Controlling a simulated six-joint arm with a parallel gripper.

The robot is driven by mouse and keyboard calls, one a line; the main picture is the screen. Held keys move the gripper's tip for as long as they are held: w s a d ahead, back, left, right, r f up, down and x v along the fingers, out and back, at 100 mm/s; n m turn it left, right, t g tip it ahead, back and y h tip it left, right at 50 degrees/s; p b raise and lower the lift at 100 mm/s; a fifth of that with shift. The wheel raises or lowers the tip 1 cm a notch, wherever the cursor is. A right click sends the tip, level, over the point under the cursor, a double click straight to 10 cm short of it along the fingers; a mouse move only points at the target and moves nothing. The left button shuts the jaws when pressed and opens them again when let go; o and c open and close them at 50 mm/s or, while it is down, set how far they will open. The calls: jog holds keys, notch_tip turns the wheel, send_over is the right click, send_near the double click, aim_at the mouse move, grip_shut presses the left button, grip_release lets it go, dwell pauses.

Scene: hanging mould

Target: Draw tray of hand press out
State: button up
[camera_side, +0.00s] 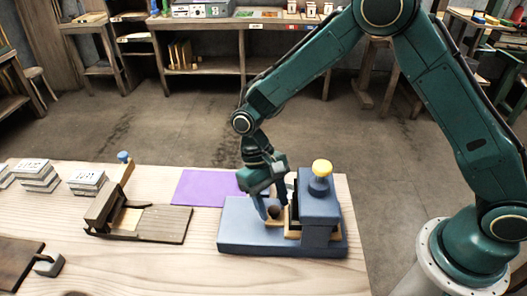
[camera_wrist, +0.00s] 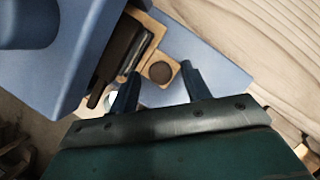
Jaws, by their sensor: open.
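The blue hand press (camera_side: 320,207) stands at the right end of the table, with a yellow knob (camera_side: 322,168) on top and a flat blue base (camera_side: 240,236). Its light wooden tray (camera_side: 292,234) sits low in the press and juts out on the left side, with a dark round knob (camera_side: 273,212) at its outer end. In the wrist view the tray's dark knob (camera_wrist: 160,72) lies between my fingertips. My gripper (camera_side: 271,207) is open and points down at the knob, one finger on each side. I cannot tell whether either finger touches it.
A purple mat (camera_side: 208,188) lies behind the press base. A wooden device (camera_side: 150,221) with a blue knob stands to the left. The table is clear in front of the press.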

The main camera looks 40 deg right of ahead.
jog(key=shift+f, duration=0.1)
jog(key=shift+c, duration=0.2)
grip_shut()
jog(key=w+a, duration=0.9)
dwell(0.7)
jog(key=shift+a, duration=0.1)
jog(key=shift+o, duration=0.2)
grip_release()
